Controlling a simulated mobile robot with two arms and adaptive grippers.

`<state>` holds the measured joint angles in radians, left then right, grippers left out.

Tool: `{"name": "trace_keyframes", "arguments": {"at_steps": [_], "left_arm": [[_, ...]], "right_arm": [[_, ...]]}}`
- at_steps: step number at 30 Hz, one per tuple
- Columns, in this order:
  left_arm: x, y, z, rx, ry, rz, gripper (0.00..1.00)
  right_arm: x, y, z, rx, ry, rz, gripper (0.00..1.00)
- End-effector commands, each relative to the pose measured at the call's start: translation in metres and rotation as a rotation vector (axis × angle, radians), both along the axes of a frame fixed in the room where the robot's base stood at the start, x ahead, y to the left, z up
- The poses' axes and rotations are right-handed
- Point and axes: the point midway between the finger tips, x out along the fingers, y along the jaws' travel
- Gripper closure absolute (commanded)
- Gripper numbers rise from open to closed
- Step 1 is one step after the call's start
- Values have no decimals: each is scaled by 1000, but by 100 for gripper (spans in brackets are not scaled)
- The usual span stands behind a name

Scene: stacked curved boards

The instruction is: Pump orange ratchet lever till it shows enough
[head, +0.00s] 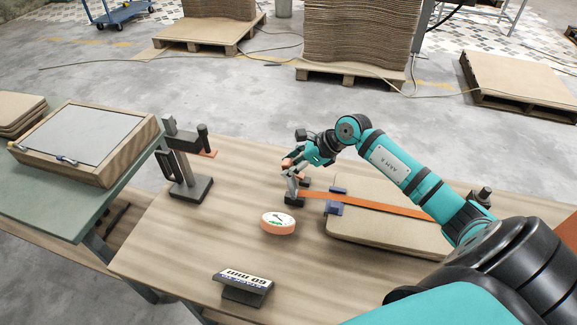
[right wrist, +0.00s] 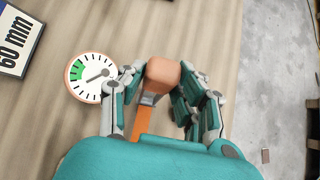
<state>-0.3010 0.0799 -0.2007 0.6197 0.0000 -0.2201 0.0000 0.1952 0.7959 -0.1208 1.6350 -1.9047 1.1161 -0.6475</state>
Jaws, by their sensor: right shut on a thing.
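The orange ratchet lever (right wrist: 163,72) shows in the right wrist view as a blocky orange handle between my right gripper's fingers (right wrist: 163,88). In the head view my right gripper (head: 293,162) is shut on the lever above the ratchet's dark base (head: 293,197). The fingers and arm hide much of the ratchet. An orange strap (head: 380,205) runs right from it across the stacked boards (head: 385,237). A round gauge (head: 278,223) with white face, green zone and dark needle lies beside it; it also shows in the wrist view (right wrist: 92,77). The exact needle reading is too small to tell.
A sign reading "60 mm" (head: 243,284) stands near the bench's front edge. A dark clamp stand (head: 189,185) is left of the ratchet. A wooden frame (head: 88,142) sits on the green table at left. The bench is clear between stand and gauge.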

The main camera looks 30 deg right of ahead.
Motion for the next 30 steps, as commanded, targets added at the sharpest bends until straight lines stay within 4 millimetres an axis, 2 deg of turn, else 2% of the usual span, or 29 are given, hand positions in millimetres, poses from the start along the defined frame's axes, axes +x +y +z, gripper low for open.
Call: {"name": "trace_keyframes", "arguments": {"at_steps": [1, 3, 4, 9, 17, 30], "left_arm": [[0, 0, 0, 0, 0, 0, 60], [1, 0, -1, 0, -1, 0, 60], [1, 0, -1, 0, -1, 0, 60], [1, 1, -1, 1, -1, 0, 60], [2, 1, 1, 0, -2, 1, 60], [2, 1, 22, 0, -2, 1, 60]], "right_arm": [[-4, -1, -7, -6, 16, 2, 95], [-4, -1, -7, -6, 17, 2, 95], [-4, -1, -7, -6, 18, 2, 66], [-3, 0, -5, -5, 13, 2, 44], [-2, 0, -2, -3, 8, 1, 44], [-23, -18, 30, -4, 7, 1, 44]]}}
